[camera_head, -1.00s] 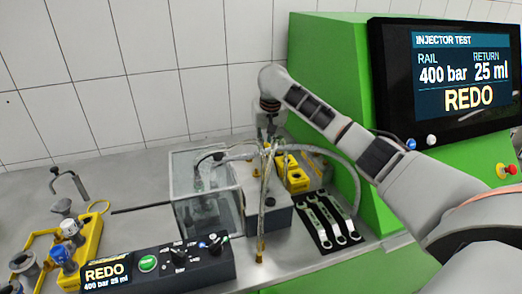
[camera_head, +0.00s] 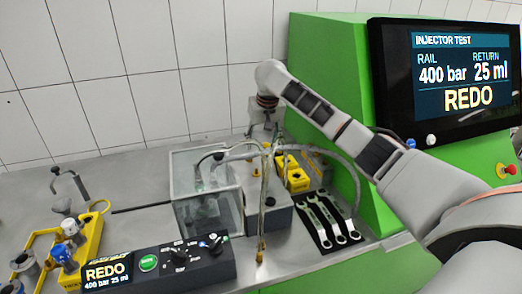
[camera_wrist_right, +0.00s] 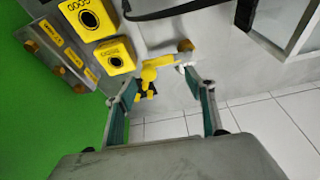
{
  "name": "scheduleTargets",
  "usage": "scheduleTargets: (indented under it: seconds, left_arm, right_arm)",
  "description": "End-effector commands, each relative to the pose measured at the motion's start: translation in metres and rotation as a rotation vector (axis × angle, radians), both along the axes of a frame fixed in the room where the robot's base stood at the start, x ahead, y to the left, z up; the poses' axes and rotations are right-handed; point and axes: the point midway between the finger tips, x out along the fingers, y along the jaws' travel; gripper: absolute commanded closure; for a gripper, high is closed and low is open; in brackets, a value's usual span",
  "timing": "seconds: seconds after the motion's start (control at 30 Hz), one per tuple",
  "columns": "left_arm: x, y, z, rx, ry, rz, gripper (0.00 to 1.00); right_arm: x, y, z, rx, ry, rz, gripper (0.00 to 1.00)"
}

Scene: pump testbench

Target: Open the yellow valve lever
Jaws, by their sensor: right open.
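The yellow valve lever (camera_wrist_right: 152,70) shows in the right wrist view, mounted near a brass fitting (camera_wrist_right: 185,46). My right gripper (camera_wrist_right: 160,78) is open, with its two teal-padded fingers apart and the lever in view between their tips. I cannot tell whether either finger touches it. In the head view my right gripper (camera_head: 262,130) is small, pointing down behind the hoses and grey block, and the lever cannot be made out clearly there. My left gripper is not in view.
Two yellow boxes (camera_wrist_right: 115,55) stand left of the gripper in the wrist view. A green cabinet (camera_head: 330,60) with a screen (camera_head: 455,75) is at the right. Hoses (camera_head: 262,185), a clear tank (camera_head: 205,200) and wrenches (camera_head: 330,222) lie in front.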

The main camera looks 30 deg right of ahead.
Motion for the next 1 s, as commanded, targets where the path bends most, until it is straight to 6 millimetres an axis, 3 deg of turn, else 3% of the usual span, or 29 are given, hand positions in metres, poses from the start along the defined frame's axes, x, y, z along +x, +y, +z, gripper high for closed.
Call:
scheduleTargets:
  seconds: [0.73,1.0]
  left_arm:
    - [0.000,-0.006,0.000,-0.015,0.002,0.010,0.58]
    - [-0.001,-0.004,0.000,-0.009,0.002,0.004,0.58]
  right_arm:
    - [0.000,-0.001,0.051,-0.002,-0.001,-0.002,0.46]
    - [0.000,-0.001,0.060,-0.002,0.000,-0.002,0.46]
